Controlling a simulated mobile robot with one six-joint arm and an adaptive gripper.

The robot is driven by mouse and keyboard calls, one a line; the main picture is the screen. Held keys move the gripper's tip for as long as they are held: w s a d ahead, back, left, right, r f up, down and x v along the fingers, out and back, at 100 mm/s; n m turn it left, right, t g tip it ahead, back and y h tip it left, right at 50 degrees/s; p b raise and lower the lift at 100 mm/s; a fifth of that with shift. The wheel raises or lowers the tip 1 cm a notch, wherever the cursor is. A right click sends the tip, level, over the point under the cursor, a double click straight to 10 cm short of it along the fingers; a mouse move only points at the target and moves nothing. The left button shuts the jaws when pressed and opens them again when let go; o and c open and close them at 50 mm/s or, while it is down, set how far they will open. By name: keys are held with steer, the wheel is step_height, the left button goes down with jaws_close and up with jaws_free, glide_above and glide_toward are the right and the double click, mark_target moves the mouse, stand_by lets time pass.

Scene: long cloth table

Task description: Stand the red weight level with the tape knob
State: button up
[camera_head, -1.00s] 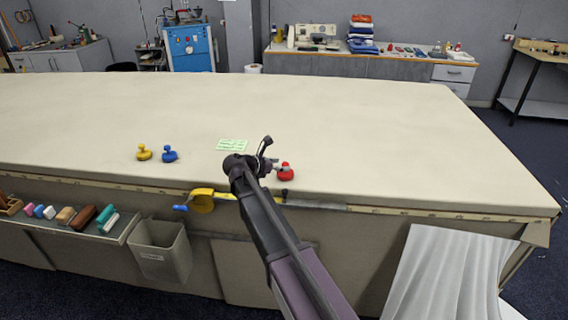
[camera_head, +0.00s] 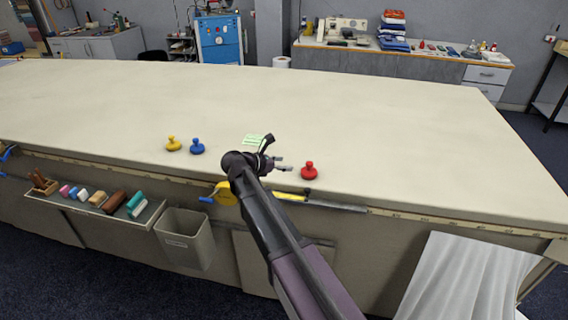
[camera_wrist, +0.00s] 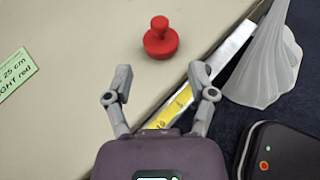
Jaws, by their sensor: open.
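The red weight (camera_head: 309,171) stands upright near the front edge of the cloth table. It also shows in the wrist view (camera_wrist: 160,42), ahead of my fingers. A yellow tape case (camera_head: 226,193) with a blue handle hangs at the front edge. Its yellow tape (camera_head: 289,196) runs right along a metal strip, with a small dark knob (camera_head: 307,190) on it just in front of the weight. My gripper (camera_head: 281,164) is left of the weight, apart from it. In the wrist view my gripper (camera_wrist: 160,78) is open and empty, its fingers spread wide.
Yellow (camera_head: 173,144) and blue (camera_head: 197,146) weights stand to the left. A green card (camera_head: 256,140) lies behind my gripper; its partial text in the wrist view includes "25 cm" and "red". A bin (camera_head: 184,240) and white cloth (camera_head: 455,277) hang in front. The tabletop behind is clear.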

stand_by(0.4)
steer(key=s+d+f+m+g+y, duration=0.4)
steer(key=s+d+f+m+y, duration=0.1)
steer(key=s+d+f+m, duration=0.45)
steer(key=s+f+m+g+y, duration=0.2)
steer(key=s+m+y, duration=0.5)
steer(key=s+m, duration=0.7)
steer(key=shift+s, duration=0.3)
step_height(320, 180, up, 5)
steer(key=p, duration=0.5)
steer(key=shift+f, duration=0.1)
